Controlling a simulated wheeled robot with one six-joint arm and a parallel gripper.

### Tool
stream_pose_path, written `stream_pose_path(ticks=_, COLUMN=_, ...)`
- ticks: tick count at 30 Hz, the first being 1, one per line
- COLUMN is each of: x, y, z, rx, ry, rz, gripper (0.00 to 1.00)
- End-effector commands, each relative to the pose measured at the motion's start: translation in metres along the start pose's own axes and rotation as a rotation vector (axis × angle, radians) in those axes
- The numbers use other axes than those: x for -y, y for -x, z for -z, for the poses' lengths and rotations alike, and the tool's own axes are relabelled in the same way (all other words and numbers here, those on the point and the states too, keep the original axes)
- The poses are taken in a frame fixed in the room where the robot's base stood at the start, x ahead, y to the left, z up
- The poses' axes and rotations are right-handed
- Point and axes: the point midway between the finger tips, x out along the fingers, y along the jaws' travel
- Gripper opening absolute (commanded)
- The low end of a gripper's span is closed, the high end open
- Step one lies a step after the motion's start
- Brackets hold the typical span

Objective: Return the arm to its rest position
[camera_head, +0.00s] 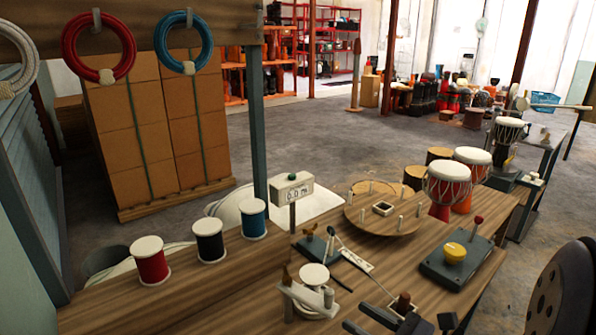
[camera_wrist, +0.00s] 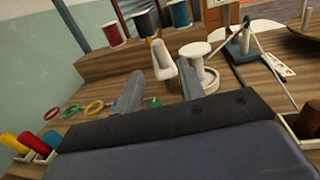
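In the wrist view my gripper (camera_wrist: 160,84) points over the wooden workbench (camera_wrist: 105,72). Its two grey fingers stand apart, with nothing held between them. Beyond the fingertips are an upright white bracket (camera_wrist: 163,60) and a white round stand (camera_wrist: 196,58); both look apart from the fingers. In the head view the bench (camera_head: 225,290) fills the lower middle. Dark parts at its bottom edge may be my gripper, but I cannot tell. The rest position itself is not marked in either view.
Red (camera_head: 149,262), black (camera_head: 209,241) and blue (camera_head: 253,219) spools stand on the bench. A round wooden board (camera_head: 384,228), red drums (camera_head: 446,190) and a control box with a yellow button (camera_head: 454,252) are to the right. Coloured rings (camera_wrist: 93,107) lie at left in the wrist view.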

Motion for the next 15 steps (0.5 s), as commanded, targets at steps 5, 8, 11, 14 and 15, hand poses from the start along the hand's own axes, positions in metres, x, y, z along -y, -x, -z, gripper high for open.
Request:
stream_pose_path(ticks=5, x=-0.001, y=-0.018, z=0.0, rx=-0.001, ry=0.0, rz=-0.005, gripper=0.37)
stream_pose_path(ticks=8, x=-0.001, y=-0.028, z=0.0, rx=0.0, ry=-0.001, rz=-0.005, gripper=0.37)
stream_pose_path(ticks=11, x=-0.001, y=-0.038, z=0.0, rx=0.001, ry=0.0, rz=-0.004, gripper=0.37)
stream_pose_path(ticks=14, x=-0.001, y=-0.049, z=0.0, rx=0.0, ry=0.001, rz=-0.004, gripper=0.37)
stream_pose_path(ticks=15, x=-0.001, y=-0.053, z=0.0, rx=0.001, ry=0.0, rz=-0.005, gripper=0.37)
